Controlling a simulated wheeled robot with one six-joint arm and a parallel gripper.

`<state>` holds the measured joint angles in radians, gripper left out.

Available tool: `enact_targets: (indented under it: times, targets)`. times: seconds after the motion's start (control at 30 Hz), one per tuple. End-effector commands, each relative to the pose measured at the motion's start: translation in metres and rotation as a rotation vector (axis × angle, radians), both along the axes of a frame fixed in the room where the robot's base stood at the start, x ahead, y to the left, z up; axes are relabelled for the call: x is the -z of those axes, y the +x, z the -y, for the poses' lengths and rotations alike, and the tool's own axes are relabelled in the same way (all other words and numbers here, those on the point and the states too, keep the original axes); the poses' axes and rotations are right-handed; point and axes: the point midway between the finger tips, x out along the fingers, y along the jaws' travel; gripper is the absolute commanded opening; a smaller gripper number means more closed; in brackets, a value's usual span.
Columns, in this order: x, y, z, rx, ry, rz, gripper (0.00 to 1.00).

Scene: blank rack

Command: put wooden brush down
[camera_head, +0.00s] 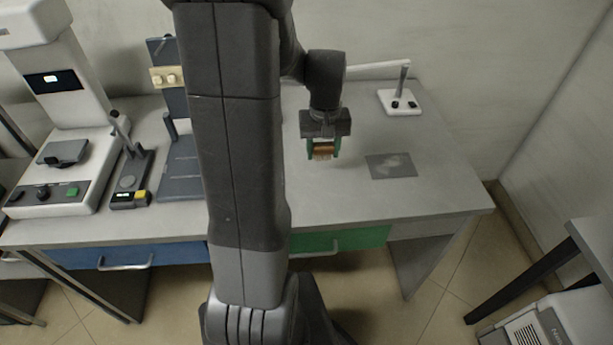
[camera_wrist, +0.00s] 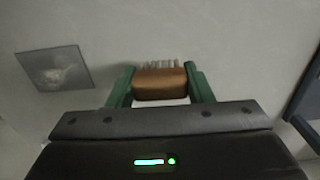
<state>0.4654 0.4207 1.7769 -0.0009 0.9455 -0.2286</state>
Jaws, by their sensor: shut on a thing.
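My gripper (camera_head: 323,150) has green fingers and is shut on a wooden brush (camera_head: 323,153). In the wrist view the brush (camera_wrist: 160,82) shows as a brown wooden block with pale bristles on its far side, between the two green fingers (camera_wrist: 160,86). The gripper hangs over the grey table (camera_head: 340,200), left of a dark square plate (camera_head: 390,166). I cannot tell whether the brush touches the tabletop.
The plate also shows in the wrist view (camera_wrist: 54,68), with a pale smudge on it. A white-based stand (camera_head: 400,103) is at the back right. Several instruments, including a white machine (camera_head: 62,160), fill the left side. The table's front right is clear.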

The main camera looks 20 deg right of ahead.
Motion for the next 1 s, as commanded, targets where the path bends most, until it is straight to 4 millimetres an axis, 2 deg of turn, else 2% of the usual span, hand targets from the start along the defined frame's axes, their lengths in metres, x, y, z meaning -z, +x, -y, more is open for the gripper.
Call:
enact_targets:
  times: [0.03, 0.1, 0.5, 0.6, 0.97, 1.0]
  targets:
    - [0.012, -0.001, 0.000, 0.000, 0.002, -0.006, 0.22]
    - [0.025, -0.001, 0.000, 0.000, 0.002, -0.005, 0.22]
    - [0.073, 0.000, -0.001, 0.000, 0.002, -0.003, 0.22]
    - [0.079, 0.000, -0.001, -0.001, 0.000, -0.002, 0.22]
    - [0.084, 0.000, 0.000, 0.000, 0.000, 0.000, 0.22]
    - [0.083, 0.000, 0.000, 0.000, 0.000, 0.000, 0.51]
